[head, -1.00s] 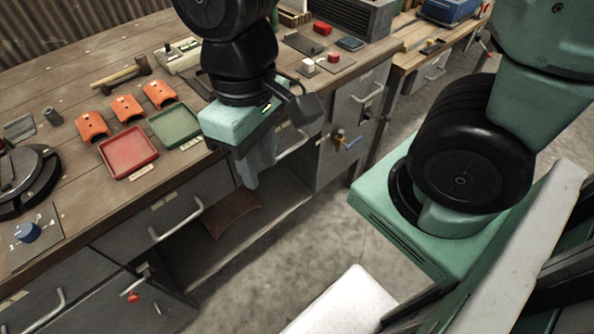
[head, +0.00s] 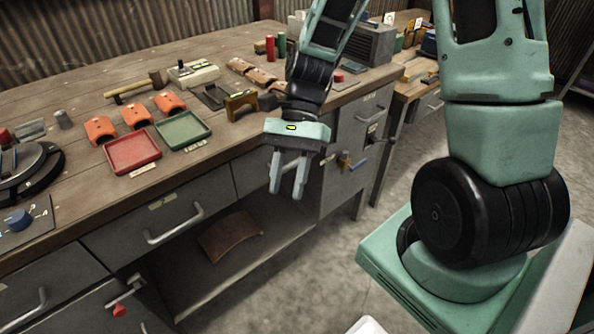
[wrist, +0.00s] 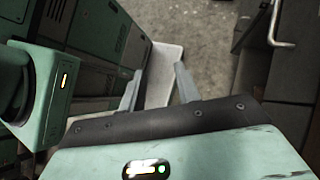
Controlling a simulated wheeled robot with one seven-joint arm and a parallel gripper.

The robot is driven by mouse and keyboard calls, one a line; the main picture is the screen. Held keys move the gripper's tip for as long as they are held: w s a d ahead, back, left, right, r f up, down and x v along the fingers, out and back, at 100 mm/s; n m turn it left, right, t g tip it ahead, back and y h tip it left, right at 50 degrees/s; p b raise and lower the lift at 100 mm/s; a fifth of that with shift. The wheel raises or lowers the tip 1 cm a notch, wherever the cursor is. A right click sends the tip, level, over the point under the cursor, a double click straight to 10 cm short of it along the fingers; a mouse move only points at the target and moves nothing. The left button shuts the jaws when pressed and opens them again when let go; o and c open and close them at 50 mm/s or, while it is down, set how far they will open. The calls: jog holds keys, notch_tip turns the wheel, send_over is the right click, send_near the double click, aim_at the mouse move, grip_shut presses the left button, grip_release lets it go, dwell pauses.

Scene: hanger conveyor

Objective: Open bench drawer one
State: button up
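The grey workbench has several drawers under its wooden top. A closed drawer (head: 160,218) with a bar handle (head: 175,225) is at the left centre of the head view. Another drawer front (head: 258,172) is partly hidden behind my gripper. A right-hand drawer (head: 364,112) has its own bar handle, and another handle shows at lower left (head: 30,306). The drawer labels are too small to read. My gripper (head: 286,188) hangs in front of the bench, fingers pointing down, open and empty. In the wrist view a bar handle (wrist: 275,25) is at upper right, apart from the fingers (wrist: 158,75).
The bench top holds a red tray (head: 132,153), a green tray (head: 183,130), several orange parts (head: 135,116) and a hammer (head: 132,88). Below is an open shelf with a brown piece (head: 230,236). Floor in front is clear.

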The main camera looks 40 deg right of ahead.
jog(key=w+d+f+m+t+y+b, duration=0.35)
jog(key=d+f+m+y, duration=0.35)
jog(key=m, duration=0.3)
jog(key=m+t+b, duration=0.7)
jog(key=m+t, duration=0.8)
jog(key=m, duration=0.4)
send_near(297, 161)
jog(key=shift+m, duration=0.3)
jog(key=x, duration=0.5)
jog(key=b+x, duration=0.1)
jog(key=x, duration=0.4)
jog(key=shift+w+d+f+b, duration=0.15)
jog(key=shift+w+f+b, duration=0.05)
jog(key=shift+w+b, duration=0.1)
jog(key=shift+c, duration=0.2)
grip_shut()
